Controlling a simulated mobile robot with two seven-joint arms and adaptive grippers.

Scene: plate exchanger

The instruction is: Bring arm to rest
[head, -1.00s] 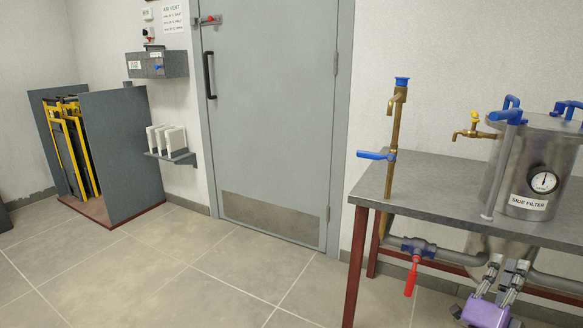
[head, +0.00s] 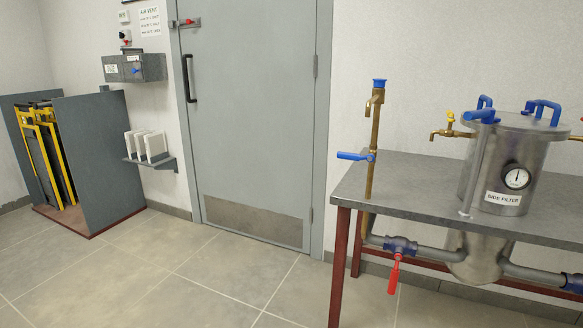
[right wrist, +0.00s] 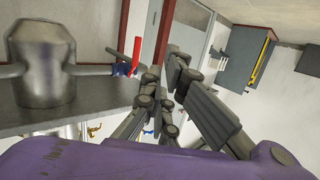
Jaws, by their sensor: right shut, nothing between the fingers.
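My right gripper (right wrist: 166,80) shows in the right wrist view, with its purple body along the bottom edge and its dark jointed fingers reaching up the middle. The fingers are closed together and hold nothing. That view is turned upside down, with the filter bench on its left and the door and rack on its right. Neither of my grippers shows in the head view now. My left arm is in no view.
A grey bench (head: 425,200) carries the steel side filter (head: 512,165) and a brass tap pipe (head: 372,150). A red-handled valve (head: 394,275) hangs below. A closed door (head: 255,110), a wall shelf (head: 150,163) and a plate rack (head: 100,150) stand left. The floor between is clear.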

